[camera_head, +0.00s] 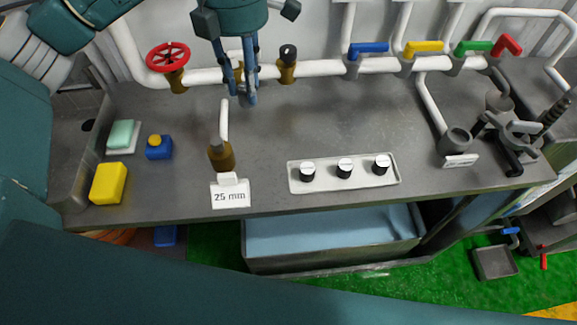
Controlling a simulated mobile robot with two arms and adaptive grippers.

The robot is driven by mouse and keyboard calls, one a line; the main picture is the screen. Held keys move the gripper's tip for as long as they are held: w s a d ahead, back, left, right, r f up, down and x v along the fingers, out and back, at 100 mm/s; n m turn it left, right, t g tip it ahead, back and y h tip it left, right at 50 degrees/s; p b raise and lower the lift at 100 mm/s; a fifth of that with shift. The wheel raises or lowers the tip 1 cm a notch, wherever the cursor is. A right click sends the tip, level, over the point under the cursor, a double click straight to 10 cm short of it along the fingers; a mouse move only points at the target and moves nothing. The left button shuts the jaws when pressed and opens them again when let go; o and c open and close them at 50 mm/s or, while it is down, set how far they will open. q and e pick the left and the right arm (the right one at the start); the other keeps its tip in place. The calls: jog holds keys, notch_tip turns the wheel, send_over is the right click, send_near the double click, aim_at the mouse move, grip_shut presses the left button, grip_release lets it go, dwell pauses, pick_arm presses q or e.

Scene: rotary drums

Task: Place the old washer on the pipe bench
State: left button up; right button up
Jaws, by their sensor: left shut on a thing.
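The pipe bench (300,115) is a dark grey top that runs across the view. My left gripper (245,99) points down over its back part, in front of the white pipe. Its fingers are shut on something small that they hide. I cannot make out the old washer in this view. A brass fitting (235,58) shows partly behind the gripper. My right gripper is not in view.
The bench holds a yellow sponge (109,183), a blue block (158,149), a soap dish (121,137), a "25 mm" sign (230,194), a white tray (328,184) with three black-and-white pieces, and a vice (515,135). The middle is clear. A red wheel (168,57) stands behind.

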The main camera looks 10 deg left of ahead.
pick_arm(q)
jog(key=n, duration=0.3)
jog(key=w+n, duration=0.1)
jog(key=n, duration=0.1)
jog(key=shift+d+r, duration=0.3)
jog(key=shift+d, duration=0.05)
jog(key=f+n+p, duration=0.1)
jog(key=f, duration=0.5)
jog(key=f+n+p, duration=0.2)
jog(key=f, duration=0.5)
jog(key=f+n+p, duration=0.1)
jog(key=f+n, duration=0.1)
jog(key=f, duration=0.4)
jog(key=shift+w+d+f+p, duration=0.2)
jog(key=shift+w+p, duration=0.1)
jog(key=shift+w, duration=0.1)
jog(key=shift+f, duration=0.1)
jog(key=shift+f, duration=0.1)
jog(key=o, duration=0.6)
jog(key=shift+f+b, duration=0.1)
jog(key=shift+b, duration=0.2)
jog(key=o, duration=0.4)
jog(key=shift+o, duration=0.2)
jog(key=shift+r, duration=0.2)
